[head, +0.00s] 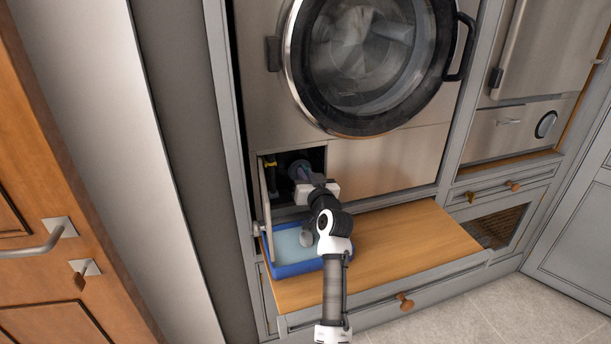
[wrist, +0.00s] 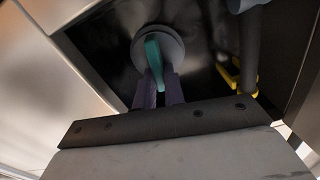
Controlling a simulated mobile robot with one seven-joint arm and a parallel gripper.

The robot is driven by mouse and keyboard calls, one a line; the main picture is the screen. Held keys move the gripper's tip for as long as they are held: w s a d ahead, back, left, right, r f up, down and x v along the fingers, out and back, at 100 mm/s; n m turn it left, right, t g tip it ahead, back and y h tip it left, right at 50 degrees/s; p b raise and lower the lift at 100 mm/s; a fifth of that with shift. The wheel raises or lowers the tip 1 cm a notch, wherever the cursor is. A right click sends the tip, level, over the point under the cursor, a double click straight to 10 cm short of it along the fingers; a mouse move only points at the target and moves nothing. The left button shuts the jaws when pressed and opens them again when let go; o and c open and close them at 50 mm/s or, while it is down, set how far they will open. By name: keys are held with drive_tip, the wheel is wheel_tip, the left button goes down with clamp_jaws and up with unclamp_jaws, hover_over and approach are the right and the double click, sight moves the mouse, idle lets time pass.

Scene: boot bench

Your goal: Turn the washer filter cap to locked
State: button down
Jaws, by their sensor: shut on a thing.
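The washer filter cap is a grey round disc (wrist: 160,46) with a teal grip bar (wrist: 154,58) across it, in the wrist view. It sits in the dark recess below the washer door. In the head view the cap (head: 298,170) is small and partly hidden by my gripper. My gripper (head: 312,178) reaches into the recess from the front. In the wrist view its two purple-grey fingers (wrist: 160,86) are shut on the cap's teal grip bar, which stands near upright with a slight tilt. I cannot read any lock marks.
The open filter flap (head: 265,200) stands at the recess's left edge. A blue tray (head: 287,268) holding pale liquid sits below on the wooden bench (head: 410,246). A yellow part (wrist: 236,76) and a dark hose (wrist: 250,50) lie right of the cap in the wrist view.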

drive_tip(key=m, duration=0.4)
drive_tip(key=shift+w+d+p, duration=0.1)
drive_tip(key=shift+d+p, duration=0.1)
drive_tip(key=shift+p, duration=0.2)
drive_tip(key=m, duration=0.2)
drive_tip(key=m+p, duration=0.1)
drive_tip(key=m, duration=0.1)
drive_tip(key=shift+d+f, duration=0.2)
drive_tip(key=m, duration=0.1)
drive_tip(key=m+p, duration=0.1)
drive_tip(key=m, duration=0.1)
drive_tip(key=m+p, duration=0.1)
drive_tip(key=shift+w+d+f+m, duration=0.1)
drive_tip(key=shift+d+f+m, duration=0.05)
drive_tip(key=shift+f+m, duration=0.15)
drive_tip(key=shift+f+m+p, duration=0.2)
drive_tip(key=shift+m+p, duration=0.55)
drive_tip(key=shift+m, duration=0.85)
drive_tip(key=c, duration=1.5)
unclamp_jaws()
drive_tip(key=shift+f, duration=0.1)
